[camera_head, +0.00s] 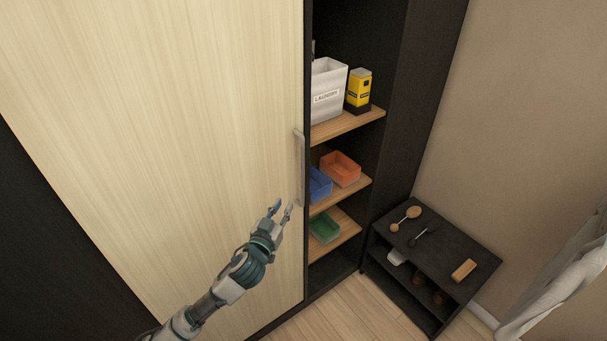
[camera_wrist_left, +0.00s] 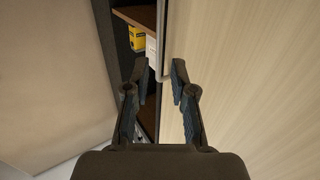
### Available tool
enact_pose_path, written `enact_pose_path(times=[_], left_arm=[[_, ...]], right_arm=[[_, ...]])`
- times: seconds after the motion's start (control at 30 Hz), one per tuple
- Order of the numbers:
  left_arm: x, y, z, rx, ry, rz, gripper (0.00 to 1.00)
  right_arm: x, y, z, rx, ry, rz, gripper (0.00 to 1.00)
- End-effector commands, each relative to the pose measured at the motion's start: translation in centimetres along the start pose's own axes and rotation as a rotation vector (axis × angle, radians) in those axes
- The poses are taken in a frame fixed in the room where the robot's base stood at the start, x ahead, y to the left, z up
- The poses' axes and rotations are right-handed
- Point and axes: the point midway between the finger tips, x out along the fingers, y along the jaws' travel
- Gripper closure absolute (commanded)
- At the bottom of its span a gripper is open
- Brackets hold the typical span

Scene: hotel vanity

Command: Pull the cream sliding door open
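The cream sliding door (camera_head: 190,120) fills the left and middle of the head view, and the dark cabinet's shelves show past its right edge. A grey vertical bar handle (camera_head: 299,165) is fixed near that edge. My left gripper (camera_head: 281,208) is open and empty, just below and left of the handle, with its fingers pointing up toward it. In the left wrist view, the gripper's fingers (camera_wrist_left: 160,72) are apart, and the handle (camera_wrist_left: 152,72) shows beyond them beside the door (camera_wrist_left: 245,70). I cannot see it touching. My right gripper is not in view.
Shelves hold a white laundry box (camera_head: 328,90), a yellow container (camera_head: 359,88), a blue bin (camera_head: 319,184), an orange bin (camera_head: 341,168) and a green bin (camera_head: 324,228). A low dark stand (camera_head: 448,246) with brushes stands at right. Wooden floor (camera_head: 345,312) is clear in front.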

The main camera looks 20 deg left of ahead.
Motion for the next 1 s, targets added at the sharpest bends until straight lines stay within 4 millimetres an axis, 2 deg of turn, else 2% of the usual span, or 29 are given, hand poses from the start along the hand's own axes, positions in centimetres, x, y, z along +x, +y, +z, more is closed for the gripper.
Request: enact_pose_path(times=[0.17, 0.5, 0.7, 0.8, 1.0], left_arm=[[1.9, 0.0, -0.6, -0.002, 0.008, 0.0, 0.75], [9.9, 0.1, -0.7, -0.001, 0.008, -0.001, 0.75], [14.1, 0.1, -0.7, 0.0, 0.009, 0.001, 0.75], [15.5, 0.1, -0.6, -0.001, 0.008, 0.001, 0.75], [16.8, 0.1, -0.6, -0.001, 0.008, 0.002, 0.75]], right_arm=[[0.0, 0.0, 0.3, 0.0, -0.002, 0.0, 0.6], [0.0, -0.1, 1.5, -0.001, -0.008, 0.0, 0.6], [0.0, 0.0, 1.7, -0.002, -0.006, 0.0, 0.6], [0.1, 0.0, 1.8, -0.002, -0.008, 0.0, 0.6], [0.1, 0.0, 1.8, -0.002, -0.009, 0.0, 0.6]])
